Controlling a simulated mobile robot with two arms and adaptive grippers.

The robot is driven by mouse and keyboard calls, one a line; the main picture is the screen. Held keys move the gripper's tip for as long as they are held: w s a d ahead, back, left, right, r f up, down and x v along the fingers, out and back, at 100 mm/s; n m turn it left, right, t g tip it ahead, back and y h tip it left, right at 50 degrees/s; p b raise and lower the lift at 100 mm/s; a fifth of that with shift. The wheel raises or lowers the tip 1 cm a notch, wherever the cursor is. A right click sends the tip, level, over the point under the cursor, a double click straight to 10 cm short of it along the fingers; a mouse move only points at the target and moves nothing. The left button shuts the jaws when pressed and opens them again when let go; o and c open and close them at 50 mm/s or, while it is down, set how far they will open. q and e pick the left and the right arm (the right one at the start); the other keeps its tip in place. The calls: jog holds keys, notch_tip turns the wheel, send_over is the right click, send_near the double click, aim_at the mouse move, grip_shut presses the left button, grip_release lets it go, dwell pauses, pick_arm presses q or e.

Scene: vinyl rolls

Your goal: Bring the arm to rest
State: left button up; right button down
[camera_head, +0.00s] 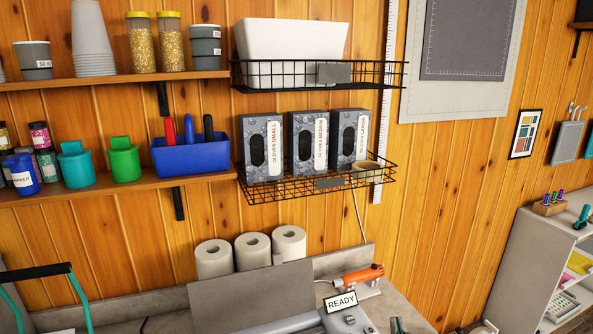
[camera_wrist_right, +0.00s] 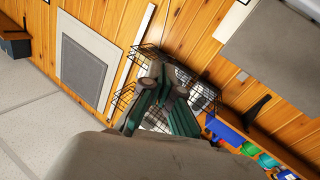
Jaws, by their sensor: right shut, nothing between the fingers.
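My right gripper (camera_wrist_right: 160,88) shows in the wrist view, with dark green links and grey fingers drawn together. It is shut with nothing between the fingers. Behind it in that view are wire baskets on the wood wall. In the head view only a small dark and teal part of my right gripper (camera_head: 398,325) shows at the bottom edge, right of the READY sign (camera_head: 341,302). The rest of it is cut off by the frame. My left gripper is not in view.
Wire baskets hold a white bin (camera_head: 290,38) and glove boxes (camera_head: 307,143). Left shelves carry jars, cups and a blue caddy (camera_head: 193,154). Below stand paper rolls (camera_head: 252,250), a grey panel (camera_head: 250,301) and an orange tool (camera_head: 362,274). A white shelf unit (camera_head: 535,262) stands right.

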jog(key=s+d+f+m+g+h, duration=0.15)
jog(key=s+d+f+g, duration=0.25)
jog(key=s+f+g, duration=0.65)
jog(key=s+a+f+n+g+y, duration=0.1)
jog(key=s+a+f+g+y, duration=0.15)
jog(key=s, duration=0.65)
jog(key=s+a+f+n+g+y, duration=0.1)
jog(key=s+f+n+g, duration=0.15)
jog(key=s, duration=0.65)
notch_tip(320, 180, down, 33)
jog(key=s+b, duration=0.1)
jog(key=b, duration=0.5)
jog(key=s+d+f+g+b, duration=0.1)
jog(key=s+f+b, duration=0.1)
jog(key=s+f, duration=0.6)
jog(key=s+d+f+b, duration=0.1)
jog(key=s+f, duration=0.7)
jog(key=f, duration=0.4)
jog(key=shift+s+d+m+g+b, duration=0.3)
jog(key=shift+s+g+b, duration=0.05)
jog(key=shift+b, duration=0.05)
